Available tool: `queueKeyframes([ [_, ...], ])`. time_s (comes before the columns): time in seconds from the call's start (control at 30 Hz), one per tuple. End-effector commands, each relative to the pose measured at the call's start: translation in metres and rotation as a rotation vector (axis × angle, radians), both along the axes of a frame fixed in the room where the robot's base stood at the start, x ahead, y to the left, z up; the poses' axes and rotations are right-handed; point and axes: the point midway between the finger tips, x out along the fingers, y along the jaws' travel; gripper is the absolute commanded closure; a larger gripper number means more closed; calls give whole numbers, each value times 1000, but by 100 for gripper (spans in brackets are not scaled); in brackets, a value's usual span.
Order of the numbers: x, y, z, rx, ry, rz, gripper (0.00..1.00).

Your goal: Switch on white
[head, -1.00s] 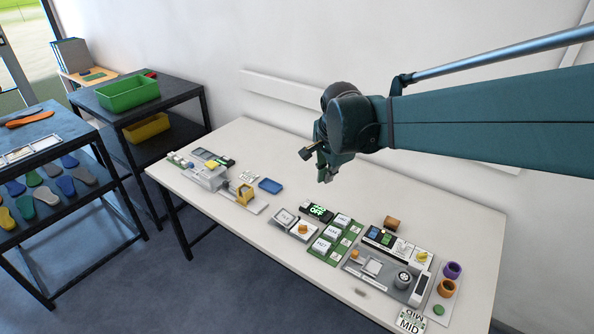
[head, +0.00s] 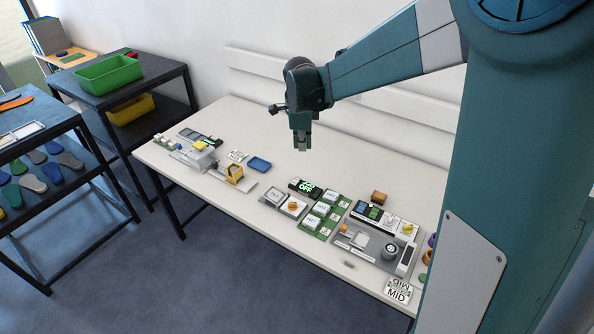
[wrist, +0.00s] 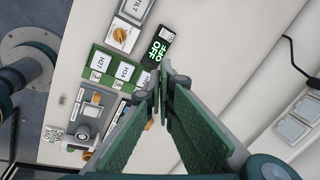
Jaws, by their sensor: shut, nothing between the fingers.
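My gripper (head: 302,148) hangs above the back of the white table, fingers pointing down, shut and empty. In the wrist view its green fingers (wrist: 161,85) meet at the tips. Below it is a black display (head: 305,188) with green lettering that reads OFF in the wrist view (wrist: 158,46). Next to it are a white square panel (head: 273,196), marked TILT in the wrist view (wrist: 136,9), and a white panel with an orange knob (head: 293,205). A green board (head: 311,224) carries several white labelled squares. I cannot tell which white part is the switch.
A MID card (head: 397,291) lies at the front.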

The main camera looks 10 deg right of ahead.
Motion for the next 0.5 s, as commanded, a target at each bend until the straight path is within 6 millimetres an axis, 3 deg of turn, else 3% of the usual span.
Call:
queueKeyframes([
  [0.5,56,7,-48,39,33,-306,100],
])
